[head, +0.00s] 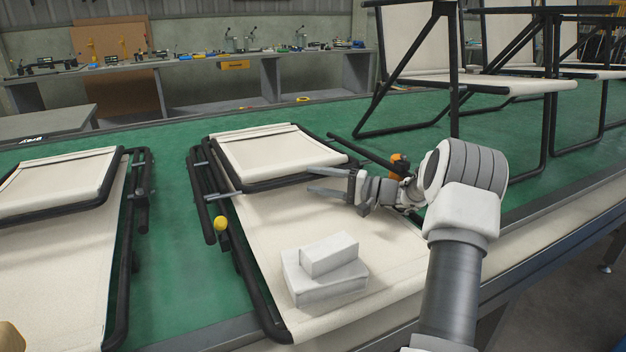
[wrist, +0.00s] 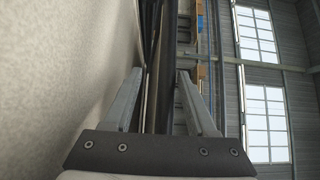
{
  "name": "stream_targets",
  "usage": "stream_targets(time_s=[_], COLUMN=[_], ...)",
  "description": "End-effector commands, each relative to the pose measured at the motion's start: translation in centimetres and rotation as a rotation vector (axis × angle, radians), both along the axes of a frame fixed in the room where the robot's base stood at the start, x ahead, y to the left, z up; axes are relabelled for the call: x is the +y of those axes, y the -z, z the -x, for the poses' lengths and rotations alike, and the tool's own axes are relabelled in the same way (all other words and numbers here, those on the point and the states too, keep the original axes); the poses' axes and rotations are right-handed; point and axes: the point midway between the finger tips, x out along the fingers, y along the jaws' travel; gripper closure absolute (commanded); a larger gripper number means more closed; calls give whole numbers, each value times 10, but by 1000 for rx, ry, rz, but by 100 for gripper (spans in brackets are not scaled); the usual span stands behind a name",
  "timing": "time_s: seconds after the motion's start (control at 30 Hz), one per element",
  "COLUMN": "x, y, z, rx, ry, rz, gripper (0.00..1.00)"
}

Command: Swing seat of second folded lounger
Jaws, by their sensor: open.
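A folded lounger with cream fabric and black tube frame lies in the middle of the bench; its large lower panel (head: 262,222) is flat. Its smaller seat panel (head: 275,150) lies folded over the far end. My gripper (head: 312,181) is open, fingers pointing left, at the near right edge of the seat panel. In the wrist view, my open fingers (wrist: 160,98) have a dark bar (wrist: 158,60) showing between them, with cream fabric at left. I cannot tell how deep the bar sits in the jaws. Another folded lounger (head: 60,240) lies at the left.
Two pale blocks (head: 325,268) are stacked on the lower panel. A yellow knob (head: 220,223) is at the frame's left side. An unfolded lounger (head: 425,75) stands at the back right. Green bench top (head: 178,270) is clear between the folded loungers.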

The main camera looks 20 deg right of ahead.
Motion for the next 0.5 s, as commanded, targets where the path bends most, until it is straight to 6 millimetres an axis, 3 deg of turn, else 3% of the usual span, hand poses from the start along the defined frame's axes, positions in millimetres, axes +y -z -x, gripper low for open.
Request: stream_targets(time_s=[0.5], x=[-87], y=[0], z=[86], rx=[3], ry=[5], rz=[-1], gripper=[43])
